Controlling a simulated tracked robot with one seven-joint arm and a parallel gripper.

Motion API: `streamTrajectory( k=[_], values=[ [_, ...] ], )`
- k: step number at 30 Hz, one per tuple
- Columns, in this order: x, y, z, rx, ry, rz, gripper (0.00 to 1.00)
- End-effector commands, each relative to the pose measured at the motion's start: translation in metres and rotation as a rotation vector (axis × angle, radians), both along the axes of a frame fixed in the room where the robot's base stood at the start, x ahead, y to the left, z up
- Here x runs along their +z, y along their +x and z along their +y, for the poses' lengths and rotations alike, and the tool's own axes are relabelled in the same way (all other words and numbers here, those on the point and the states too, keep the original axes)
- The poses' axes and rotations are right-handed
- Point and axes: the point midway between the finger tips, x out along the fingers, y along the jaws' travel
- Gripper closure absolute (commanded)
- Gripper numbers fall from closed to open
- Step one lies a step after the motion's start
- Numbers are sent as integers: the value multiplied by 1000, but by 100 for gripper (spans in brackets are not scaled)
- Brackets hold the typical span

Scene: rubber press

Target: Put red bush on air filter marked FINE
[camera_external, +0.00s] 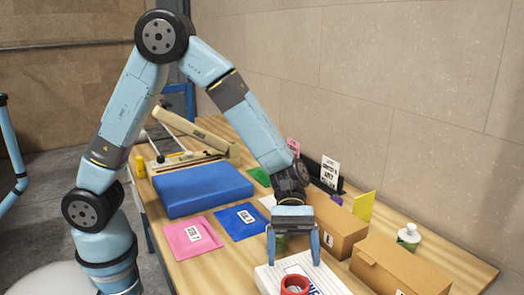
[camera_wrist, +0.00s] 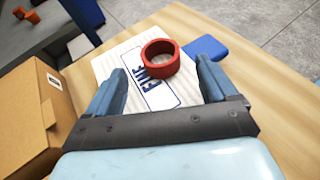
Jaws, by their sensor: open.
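The red bush (camera_external: 295,291) is a thick ring at the front edge of the external view. It also shows in the wrist view (camera_wrist: 164,71). It appears to rest on the white air filter (camera_external: 333,284), covering part of its label. In the wrist view the filter (camera_wrist: 108,66) shows blue lettering that reads as FINE, partly hidden. My gripper (camera_external: 293,260) points down over the filter with its fingers apart. In the wrist view the open fingers (camera_wrist: 160,70) stand either side of the bush, with visible gaps and no clear contact.
Cardboard boxes (camera_external: 338,226) stand right of my gripper, one close beside the filter (camera_wrist: 28,118). A blue pad (camera_external: 203,187), pink packet (camera_external: 191,236) and blue packet (camera_external: 239,221) lie left. A white bottle (camera_external: 408,237) stands near the wall. A blue item (camera_wrist: 207,46) lies beyond the filter.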

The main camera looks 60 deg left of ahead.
Motion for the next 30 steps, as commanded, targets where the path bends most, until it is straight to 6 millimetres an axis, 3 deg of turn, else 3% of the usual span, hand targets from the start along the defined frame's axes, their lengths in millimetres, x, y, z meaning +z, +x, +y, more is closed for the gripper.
streamTrajectory(
  k=[7,21,26,30],
  values=[
    [16,21,32,2,-1,-2,14],
    [30,25,54,-11,5,-44,14],
    [53,17,87,-54,30,-185,14],
    [74,6,126,-109,69,-347,14]
  ],
)
